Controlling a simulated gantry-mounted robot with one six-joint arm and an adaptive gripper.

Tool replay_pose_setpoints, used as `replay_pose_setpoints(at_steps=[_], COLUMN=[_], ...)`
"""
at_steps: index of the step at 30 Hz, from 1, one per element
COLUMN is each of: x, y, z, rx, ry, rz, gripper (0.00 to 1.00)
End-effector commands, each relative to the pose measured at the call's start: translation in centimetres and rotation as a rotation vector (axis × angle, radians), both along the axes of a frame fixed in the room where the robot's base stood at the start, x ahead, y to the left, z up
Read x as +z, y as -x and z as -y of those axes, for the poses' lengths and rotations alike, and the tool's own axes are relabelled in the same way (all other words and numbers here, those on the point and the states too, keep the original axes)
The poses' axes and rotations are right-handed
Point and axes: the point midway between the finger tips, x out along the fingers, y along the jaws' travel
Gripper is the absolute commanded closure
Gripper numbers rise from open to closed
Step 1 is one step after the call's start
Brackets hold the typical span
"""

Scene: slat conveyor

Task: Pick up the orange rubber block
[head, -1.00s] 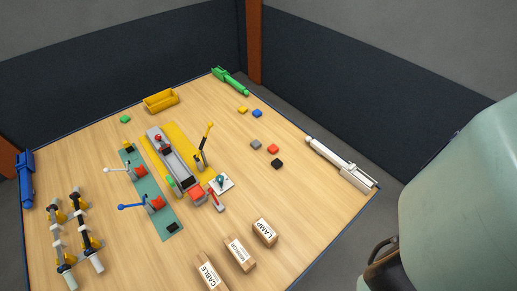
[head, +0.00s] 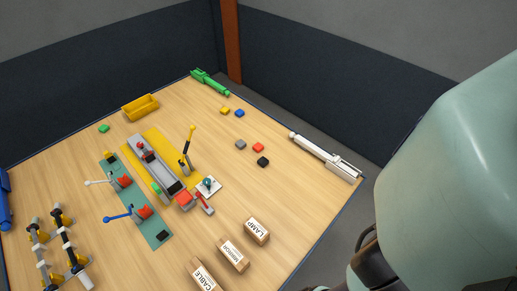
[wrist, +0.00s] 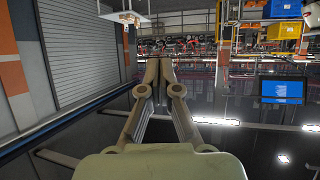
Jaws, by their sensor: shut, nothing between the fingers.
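A small orange-red block (head: 258,147) lies flat on the wooden table toward its right side, between a grey block (head: 240,142) and a black block (head: 263,161). In the head view my arm fills the right edge, off the table, and the fingertips cannot be made out.
Yellow (head: 225,110) and blue (head: 239,113) blocks lie farther back. A slat conveyor (head: 155,165) with levers stands left of the blocks. A white cylinder device (head: 325,157) lies along the right table edge. Labelled wooden blocks (head: 233,254) stand in front. Table around the orange-red block is mostly clear.

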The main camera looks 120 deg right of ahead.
Motion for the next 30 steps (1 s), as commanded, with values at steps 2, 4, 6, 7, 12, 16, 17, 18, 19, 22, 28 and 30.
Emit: replay_pose_setpoints(at_steps=[2,4,6,7,12,16,17,18,19,22,28,30], x=[0.0,0.0,0.0,0.0,0.0,0.0,0.0,0.0,0.0,0.0,0.0,0.0], y=[0.0,0.0,0.0,0.0,0.0,0.0,0.0,0.0,0.0,0.0,0.0,0.0], z=[0.0,0.0,0.0,0.0,0.0,0.0,0.0,0.0,0.0,0.0,0.0,0.0], rx=[0.0,0.0,0.0,0.0,0.0,0.0,0.0,0.0,0.0,0.0,0.0,0.0], ry=[0.0,0.0,0.0,0.0,0.0,0.0,0.0,0.0,0.0,0.0,0.0,0.0], rz=[0.0,0.0,0.0,0.0,0.0,0.0,0.0,0.0,0.0,0.0,0.0,0.0], gripper=[1.0,1.0,1.0,1.0,0.75,0.53,0.48,0.42,0.37,0.2,0.14,0.14])
